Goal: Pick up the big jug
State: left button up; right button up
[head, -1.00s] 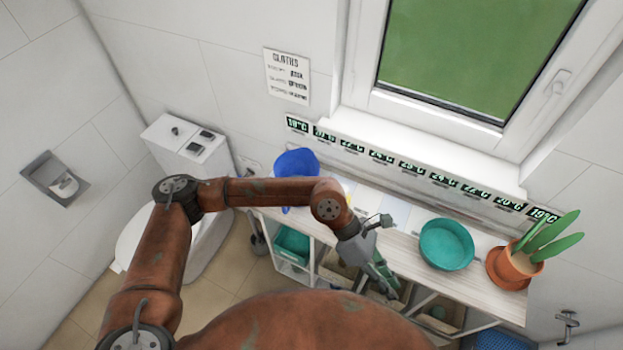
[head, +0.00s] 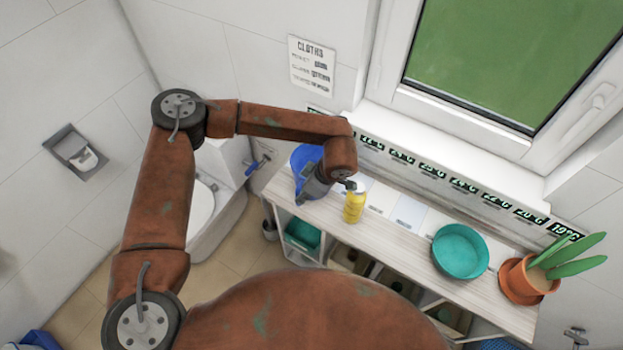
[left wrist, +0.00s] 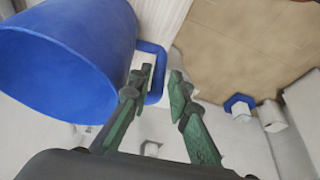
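The big jug is blue and stands at the left end of the shelf top in the head view (head: 301,156), partly hidden by my left arm and gripper. In the left wrist view the jug (left wrist: 60,60) fills the upper left, with its looped handle (left wrist: 158,84) on its right side. My left gripper (left wrist: 161,76) is open. Its green fingers are apart, with part of the handle showing in the gap between the fingertips; I cannot tell whether they touch it. My left gripper also shows in the head view (head: 312,188). My right gripper is not in view.
A yellow bottle (head: 354,206) stands just right of my left gripper. A teal bowl (head: 460,251) and a potted plant (head: 528,279) stand farther right on the wooden shelf top (head: 400,250). The wall and window sill rise behind. A toilet (head: 215,200) is at the left.

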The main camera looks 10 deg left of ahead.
pick_arm(q)
jog(key=x, duration=0.6)
jog(key=shift+f+p, duration=0.1)
jog(key=shift+p, duration=0.2)
grip_shut()
dwell(0.4)
